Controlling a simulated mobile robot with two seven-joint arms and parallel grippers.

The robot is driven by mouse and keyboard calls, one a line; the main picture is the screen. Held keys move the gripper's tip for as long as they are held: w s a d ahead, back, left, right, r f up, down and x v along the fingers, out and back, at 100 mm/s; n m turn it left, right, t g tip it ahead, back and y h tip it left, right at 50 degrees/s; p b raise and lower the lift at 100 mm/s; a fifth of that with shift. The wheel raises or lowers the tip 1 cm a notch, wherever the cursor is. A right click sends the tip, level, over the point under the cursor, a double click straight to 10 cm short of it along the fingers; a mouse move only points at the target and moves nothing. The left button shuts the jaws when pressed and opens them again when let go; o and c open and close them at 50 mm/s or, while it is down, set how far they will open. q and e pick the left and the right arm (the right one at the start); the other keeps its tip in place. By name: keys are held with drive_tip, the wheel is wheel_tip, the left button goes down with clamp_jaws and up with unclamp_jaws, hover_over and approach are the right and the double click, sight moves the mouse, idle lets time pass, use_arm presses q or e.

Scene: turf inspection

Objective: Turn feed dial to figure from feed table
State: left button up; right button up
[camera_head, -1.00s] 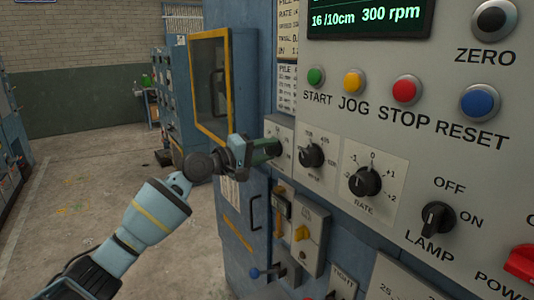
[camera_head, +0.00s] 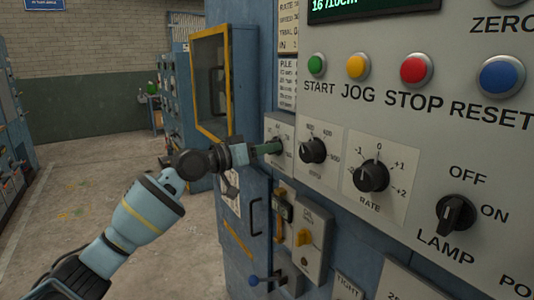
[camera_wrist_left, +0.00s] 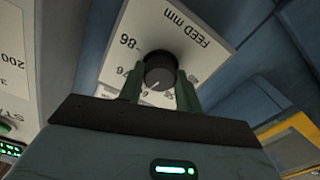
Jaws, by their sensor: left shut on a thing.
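The feed dial is a black round knob on a white plate marked FEED mm. In the left wrist view the dial (camera_wrist_left: 160,70) shows upside down, with figures such as 86 and 76 beside it and a white mark on its face. My left gripper (camera_wrist_left: 159,84) has one green finger on each side of the dial and is shut on it. In the head view my left gripper (camera_head: 272,147) reaches the leftmost dial plate (camera_head: 279,128) and hides most of the dial. My right gripper is not in view.
Right of the feed plate are another dial (camera_head: 313,150), the RATE dial (camera_head: 372,176) and the LAMP switch (camera_head: 455,214). Coloured buttons START (camera_head: 317,65) to RESET (camera_head: 502,76) sit above. Printed sheets (camera_head: 287,85) hang upper left, their text partly cut off. A yellow-framed door (camera_head: 227,85) stands open on the left.

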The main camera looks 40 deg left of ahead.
use_arm(q)
drive_tip(key=shift+f+m+b, duration=0.1)
drive_tip(key=shift+m+b, duration=0.8)
drive_tip(key=shift+m, duration=2.4)
drive_tip(key=o, duration=1)
drive_tip(key=shift+s, duration=0.1)
